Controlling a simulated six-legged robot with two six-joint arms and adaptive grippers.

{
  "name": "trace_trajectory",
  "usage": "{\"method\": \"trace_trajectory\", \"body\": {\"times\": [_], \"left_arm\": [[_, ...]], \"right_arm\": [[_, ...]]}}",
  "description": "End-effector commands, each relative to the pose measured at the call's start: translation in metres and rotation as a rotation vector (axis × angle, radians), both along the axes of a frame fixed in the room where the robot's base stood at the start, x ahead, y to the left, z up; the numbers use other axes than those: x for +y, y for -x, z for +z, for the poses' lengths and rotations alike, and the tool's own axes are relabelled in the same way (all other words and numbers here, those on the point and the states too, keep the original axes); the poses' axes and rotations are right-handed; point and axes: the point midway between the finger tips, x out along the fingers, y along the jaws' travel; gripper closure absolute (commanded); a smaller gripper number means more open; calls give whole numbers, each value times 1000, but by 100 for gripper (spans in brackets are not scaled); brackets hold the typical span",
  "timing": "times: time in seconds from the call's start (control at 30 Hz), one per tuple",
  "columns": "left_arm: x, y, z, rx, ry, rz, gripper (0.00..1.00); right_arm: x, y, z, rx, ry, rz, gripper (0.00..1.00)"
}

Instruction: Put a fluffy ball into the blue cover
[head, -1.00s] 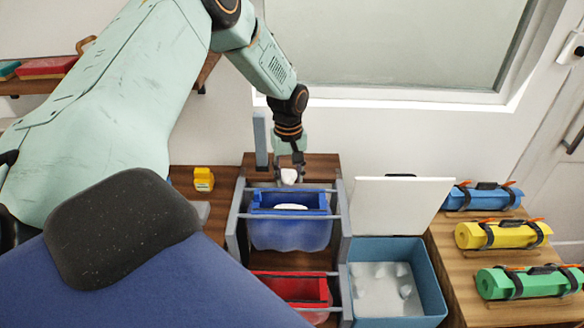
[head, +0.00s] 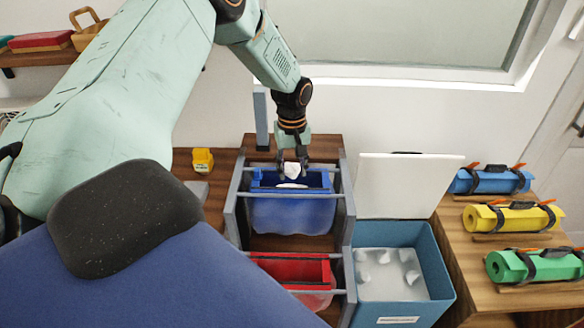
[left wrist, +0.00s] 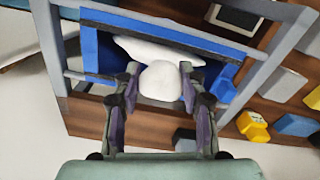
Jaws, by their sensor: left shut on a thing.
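My left gripper (head: 292,170) is shut on a white fluffy ball (head: 291,169), which also shows between the fingers in the left wrist view (left wrist: 160,82). The gripper points down at the opening of the blue cover (head: 292,214), which hangs open in a grey frame. In the left wrist view the ball overlaps the blue cover's opening (left wrist: 90,48), with something white (left wrist: 165,50) inside it. How far the ball is above or inside the rim I cannot tell. My right gripper is not in view.
A red cover (head: 290,268) hangs in front of the blue one. A teal box (head: 440,290) with its white lid (head: 405,185) up holds several white pieces. Rolled mats (head: 515,218) lie at right. A yellow object (head: 202,160) stands left of the grey frame (head: 345,215).

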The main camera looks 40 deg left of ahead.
Motion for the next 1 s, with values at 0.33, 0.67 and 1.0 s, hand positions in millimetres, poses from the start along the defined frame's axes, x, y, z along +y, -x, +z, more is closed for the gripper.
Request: {"method": "trace_trajectory", "body": {"times": [0.33, 0.67, 1.0], "left_arm": [[0, 0, 0, 0, 0, 0, 69], [1, -2, -5, -1, 1, 1, 69], [1, -1, -5, 1, 1, 0, 43]], "right_arm": [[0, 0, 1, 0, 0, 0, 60], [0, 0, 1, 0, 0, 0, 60], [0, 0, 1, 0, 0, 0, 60]]}}
